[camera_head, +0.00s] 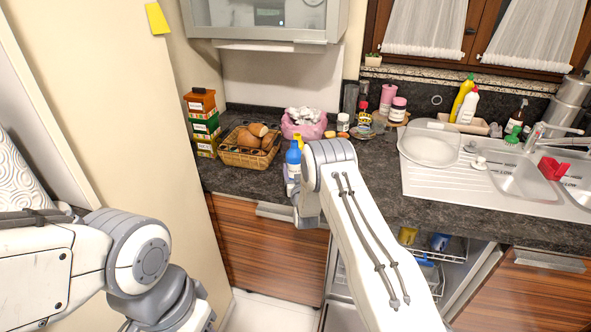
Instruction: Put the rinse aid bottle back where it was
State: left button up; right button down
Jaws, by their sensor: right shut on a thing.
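The rinse aid bottle, which I take to be the blue bottle (293,157), stands upright just left of my right wrist, at the front part of the dark counter. My right gripper (294,183) is shut on it. My own arm hides most of the fingers and part of the bottle's lower end. I cannot tell whether its base touches the counter. A bit of yellow shows right behind the bottle's top. My left arm is at the lower left, and its gripper is out of view.
A wicker basket of bread (246,155), stacked boxes (202,120) and a pink bag (303,124) stand behind and left of the bottle. Jars (397,111) and a sink (525,181) with a drainer lie to the right. Below, an open dishwasher rack (452,248) holds cups.

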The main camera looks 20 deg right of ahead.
jog(key=shift+f, duration=0.25)
grip_release()
